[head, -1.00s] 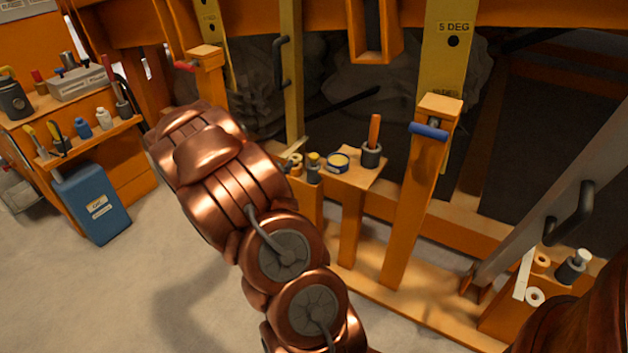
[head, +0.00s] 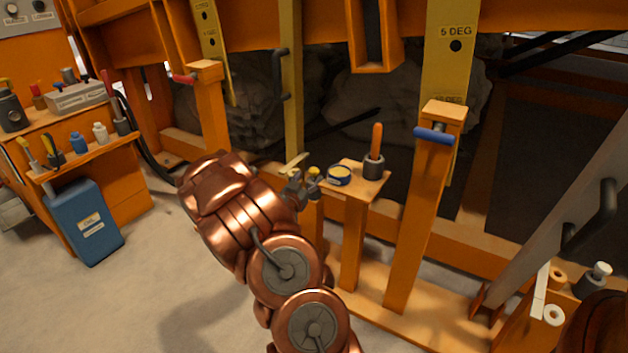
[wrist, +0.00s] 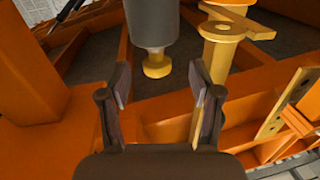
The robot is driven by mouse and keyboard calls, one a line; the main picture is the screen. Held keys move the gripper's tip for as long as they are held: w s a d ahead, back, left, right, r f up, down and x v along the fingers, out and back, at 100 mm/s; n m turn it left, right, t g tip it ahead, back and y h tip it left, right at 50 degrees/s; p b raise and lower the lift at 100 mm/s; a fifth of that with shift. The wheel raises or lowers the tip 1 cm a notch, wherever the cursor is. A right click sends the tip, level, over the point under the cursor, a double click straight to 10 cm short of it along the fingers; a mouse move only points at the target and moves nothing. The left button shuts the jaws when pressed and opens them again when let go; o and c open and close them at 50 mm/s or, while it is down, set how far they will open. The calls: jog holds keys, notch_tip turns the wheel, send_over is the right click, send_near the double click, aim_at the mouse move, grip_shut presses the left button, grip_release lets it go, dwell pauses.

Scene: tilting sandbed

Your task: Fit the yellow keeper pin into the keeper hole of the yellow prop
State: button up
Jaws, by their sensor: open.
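The yellow keeper pin (head: 314,172) shows as a small yellow top in a dark grey holder at the left end of a small orange shelf (head: 368,187). In the wrist view, what seems to be its yellow knob (wrist: 157,66) sits at the end of a grey cylinder (wrist: 152,22), just beyond my fingertips. My gripper (wrist: 160,84) is open and empty, with its fingers on either side of the line to that knob. In the head view my gripper (head: 298,188) is beside the holder, partly hidden by my arm. The yellow prop (head: 291,100) stands upright behind, with a black handle; I cannot make out its keeper hole.
An orange post (head: 425,210) with a blue pin (head: 434,136) rises to the right. Open floor lies at the left.

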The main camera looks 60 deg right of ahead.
aim_at(313, 177)
jog(key=d, duration=0.1)
jog(key=d+f+b, duration=0.1)
jog(key=shift+d, duration=0.4)
jog(key=shift+w+d+r+b, duration=0.1)
jog(key=shift+w+d+b, duration=0.15)
jog(key=shift+d+b, duration=0.35)
jog(key=shift+d, duration=0.15)
grip_shut()
